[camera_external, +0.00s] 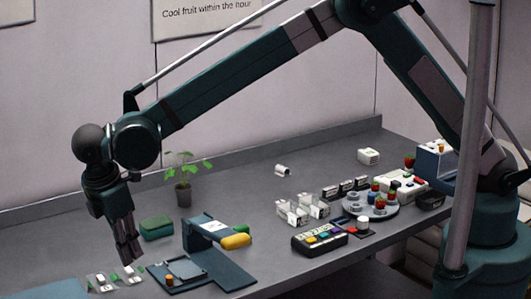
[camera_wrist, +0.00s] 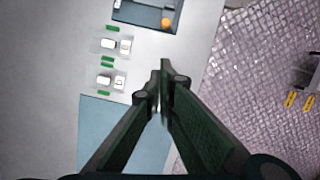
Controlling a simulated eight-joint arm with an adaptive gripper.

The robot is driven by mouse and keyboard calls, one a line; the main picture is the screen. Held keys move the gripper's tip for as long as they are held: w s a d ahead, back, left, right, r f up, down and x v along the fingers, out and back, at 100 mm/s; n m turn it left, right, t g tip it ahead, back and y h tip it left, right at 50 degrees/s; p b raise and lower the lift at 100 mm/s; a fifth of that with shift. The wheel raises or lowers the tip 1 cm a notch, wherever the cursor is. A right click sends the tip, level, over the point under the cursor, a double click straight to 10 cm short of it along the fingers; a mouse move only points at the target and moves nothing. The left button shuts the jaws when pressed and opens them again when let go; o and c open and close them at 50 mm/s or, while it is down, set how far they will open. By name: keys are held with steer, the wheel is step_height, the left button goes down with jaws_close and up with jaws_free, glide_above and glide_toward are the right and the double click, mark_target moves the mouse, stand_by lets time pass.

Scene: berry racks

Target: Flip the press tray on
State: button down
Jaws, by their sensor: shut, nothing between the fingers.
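My gripper (camera_external: 130,258) is shut and empty, pointing down above the left front of the bench; its fingertips (camera_wrist: 162,70) meet in the wrist view. Two small white switches on clear plates stand close by, one nearer the tray (camera_external: 130,275) and one farther left (camera_external: 101,281). In the wrist view they are the upper switch (camera_wrist: 109,45) and the lower switch (camera_wrist: 105,79), left of my fingers, with green marks beside them. Their labels are too small to read. A dark blue tray (camera_external: 205,264) with an orange knob (camera_wrist: 166,22) lies beside them; I cannot tell whether it is the press tray.
A blue panel (camera_wrist: 110,125) lies under my gripper. A green block (camera_external: 156,228) and a potted plant (camera_external: 183,190) stand behind. A yellow cylinder (camera_external: 235,241) lies by the tray's upright. Button box (camera_external: 320,243), clear punnets and a round berry rack (camera_external: 371,208) are farther right.

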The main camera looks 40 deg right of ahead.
steer(key=shift+s+a+f, duration=0.2)
steer(key=shift+s+a, duration=0.15)
steer(key=shift+s, duration=0.05)
steer(key=shift+f, duration=0.15)
steer(key=x, duration=0.9)
steer(key=shift+d+f, duration=0.15)
steer(key=shift+f, duration=0.25)
steer(key=d, duration=0.2)
steer(key=shift+w+d+r, duration=0.1)
steer(key=shift+w+d, duration=0.4)
steer(key=shift+d, duration=0.45)
